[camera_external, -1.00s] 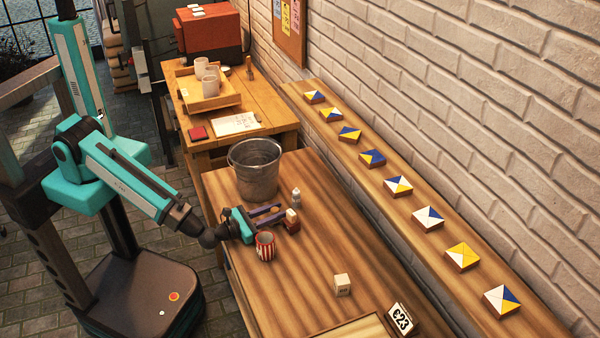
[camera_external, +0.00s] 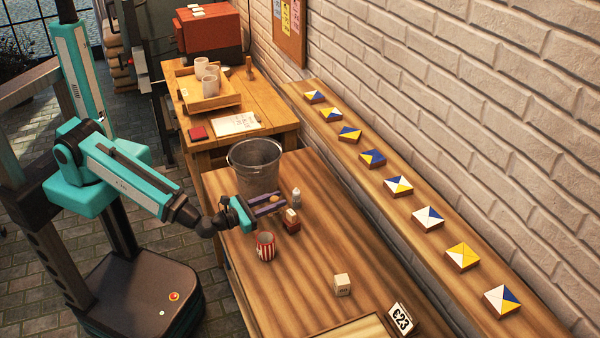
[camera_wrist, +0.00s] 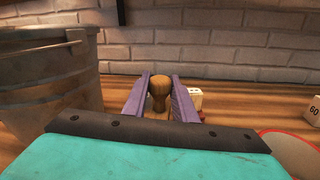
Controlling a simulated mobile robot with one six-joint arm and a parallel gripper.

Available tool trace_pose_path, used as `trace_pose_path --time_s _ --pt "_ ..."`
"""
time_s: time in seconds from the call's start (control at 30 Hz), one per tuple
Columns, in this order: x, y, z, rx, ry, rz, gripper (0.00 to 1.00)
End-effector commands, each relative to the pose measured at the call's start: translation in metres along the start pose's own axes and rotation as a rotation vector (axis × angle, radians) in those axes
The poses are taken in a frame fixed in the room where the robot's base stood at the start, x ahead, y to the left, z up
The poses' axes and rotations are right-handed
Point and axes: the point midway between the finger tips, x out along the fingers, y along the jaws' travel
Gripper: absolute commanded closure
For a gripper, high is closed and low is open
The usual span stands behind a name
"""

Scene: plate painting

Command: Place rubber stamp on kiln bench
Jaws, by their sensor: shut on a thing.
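The rubber stamp, with a round wooden knob handle (camera_wrist: 159,90), stands between the two purple fingers of my gripper (camera_wrist: 160,95) in the wrist view. In the external view my gripper (camera_external: 268,203) is shut on it, and the tan knob (camera_external: 274,198) shows between the fingers. The stamp's lower part is mostly hidden. My gripper is low over the front wooden table, just in front of the metal bucket. The bench (camera_external: 270,122) at the back, which looks like the kiln bench, stands beyond the bucket.
The metal bucket (camera_external: 255,165) stands between my gripper and the back bench. The bench holds a cup tray (camera_external: 226,101), paper (camera_external: 236,124) and a red pad (camera_external: 198,132).

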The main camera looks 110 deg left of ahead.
Motion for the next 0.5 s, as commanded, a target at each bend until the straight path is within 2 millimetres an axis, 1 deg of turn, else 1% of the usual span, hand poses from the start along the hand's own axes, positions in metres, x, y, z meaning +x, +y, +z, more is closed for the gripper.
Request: trace_pose_path --time_s 0.03,0.5 --pt "0.0 0.001 0.007 -0.001 0.0 0.0 1.0" --pt "0.0 0.006 0.042 0.0 0.0 0.0 1.0"
